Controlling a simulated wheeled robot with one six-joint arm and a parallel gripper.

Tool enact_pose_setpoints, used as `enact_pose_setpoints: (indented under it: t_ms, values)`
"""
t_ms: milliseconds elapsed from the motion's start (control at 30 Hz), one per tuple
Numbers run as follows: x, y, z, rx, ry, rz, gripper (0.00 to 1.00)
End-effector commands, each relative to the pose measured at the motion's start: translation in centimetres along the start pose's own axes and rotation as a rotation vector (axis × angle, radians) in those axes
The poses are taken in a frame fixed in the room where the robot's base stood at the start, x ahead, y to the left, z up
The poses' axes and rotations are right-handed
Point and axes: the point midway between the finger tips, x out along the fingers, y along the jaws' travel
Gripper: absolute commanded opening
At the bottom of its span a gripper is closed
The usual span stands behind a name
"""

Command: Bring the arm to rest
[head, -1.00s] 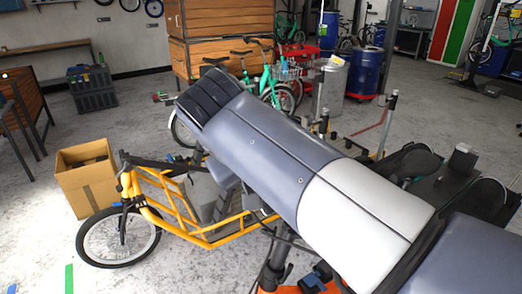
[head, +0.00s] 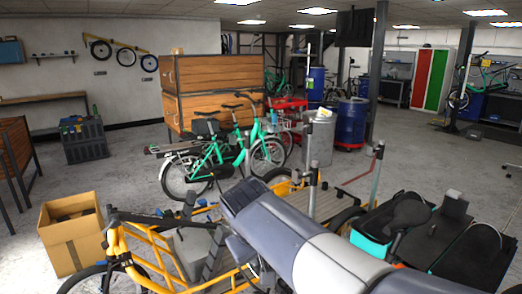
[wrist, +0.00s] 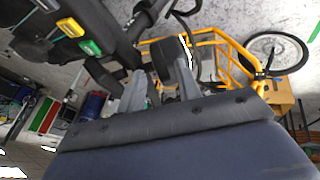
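My arm (head: 300,245) reaches from the lower right toward the middle in the head view, grey and white with a black ribbed end. My gripper is hidden in the head view. In the wrist view my gripper (wrist: 160,92) shows two grey fingers standing apart, with nothing seen held between them. A yellow cargo bike (head: 140,245) stands left of and partly behind the arm. Its yellow frame (wrist: 215,48) shows beyond the fingers in the wrist view; I cannot tell how far off it is.
A cardboard box (head: 72,240) stands left of the yellow bike. A green bike (head: 215,160) stands behind. A black and teal open box (head: 392,235) is at the right. Blue barrels (head: 352,122) stand farther back. Open floor lies at left and far right.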

Motion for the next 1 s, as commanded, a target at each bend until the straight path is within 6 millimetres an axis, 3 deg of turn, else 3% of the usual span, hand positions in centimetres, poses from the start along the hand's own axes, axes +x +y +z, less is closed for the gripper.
enact_pose_setpoints:
  t_ms: [467,700,1000]
  values:
    - [0.0,-0.2,0.0,-0.006,0.001,0.011,0.33]
    - [-0.1,-1.0,0.0,-0.055,0.006,0.110,0.33]
    - [-6.6,-1.5,-0.1,-0.051,0.008,0.107,0.33]
